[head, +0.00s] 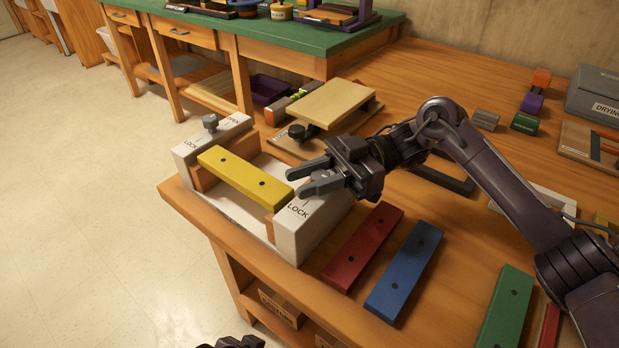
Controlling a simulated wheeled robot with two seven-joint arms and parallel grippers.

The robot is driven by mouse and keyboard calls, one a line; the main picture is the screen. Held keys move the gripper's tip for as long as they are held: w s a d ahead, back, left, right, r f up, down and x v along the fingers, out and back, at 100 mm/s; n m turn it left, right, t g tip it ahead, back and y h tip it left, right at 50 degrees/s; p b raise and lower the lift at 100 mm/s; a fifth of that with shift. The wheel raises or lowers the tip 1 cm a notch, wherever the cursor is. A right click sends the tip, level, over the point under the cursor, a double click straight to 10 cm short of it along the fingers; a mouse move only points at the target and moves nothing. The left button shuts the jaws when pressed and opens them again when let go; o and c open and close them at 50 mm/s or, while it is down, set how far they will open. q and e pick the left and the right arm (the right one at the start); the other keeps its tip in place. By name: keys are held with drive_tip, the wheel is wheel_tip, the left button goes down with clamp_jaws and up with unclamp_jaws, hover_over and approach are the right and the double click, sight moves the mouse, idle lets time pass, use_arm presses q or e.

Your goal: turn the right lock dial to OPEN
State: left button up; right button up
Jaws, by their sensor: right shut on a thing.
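A white fixture with two end blocks holds a yellow bar (232,170) across it. The left block (185,152) carries a small grey dial (210,123) between the labels LOCK and OPEN. The right block (300,240) shows the label LOCK on its near top edge. My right gripper (297,184) is over the top of this right block, with its fingers shut on the right lock dial. The dial is hidden by the fingers, so its direction cannot be read. The right block's OPEN label is also hidden. A dark part of my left gripper (235,342) shows at the bottom edge.
Red (362,245), blue (404,270) and green (506,308) bars lie on the wooden bench right of the fixture. A raised tan board (335,103) stands behind. A grey DRYING box (600,95) is at the far right. The bench's front edge is close to the fixture.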

sight(329, 173)
drive_tip(key=o, duration=1)
drive_tip(key=shift+c, duration=0.2)
drive_tip(key=shift+w+d, duration=0.1)
drive_tip(key=b+v, duration=0.1)
drive_tip(key=v, duration=0.3)
drive_tip(key=shift+w+d+f+b, duration=0.15)
drive_tip(key=shift+w+d+b, duration=0.1)
drive_tip(key=shift+d+b, duration=0.1)
use_arm(q)
drive_tip(key=w+d+r+t+h+b, duration=0.1)
drive_tip(key=w+d+r+t+h, duration=0.1)
drive_tip(key=w+r+t, duration=0.3)
drive_tip(key=w+d+r, duration=0.1)
drive_tip(key=w, duration=0.1)
drive_tip(key=shift+w+d+r+t+h, duration=0.2)
drive_tip(key=shift+w+r+t+h, duration=0.1)
drive_tip(key=shift+r, duration=0.1)
use_arm(e)
drive_tip(key=v, duration=0.2)
drive_tip(key=shift+w+d, duration=0.15)
drive_tip(key=shift+d, duration=0.15)
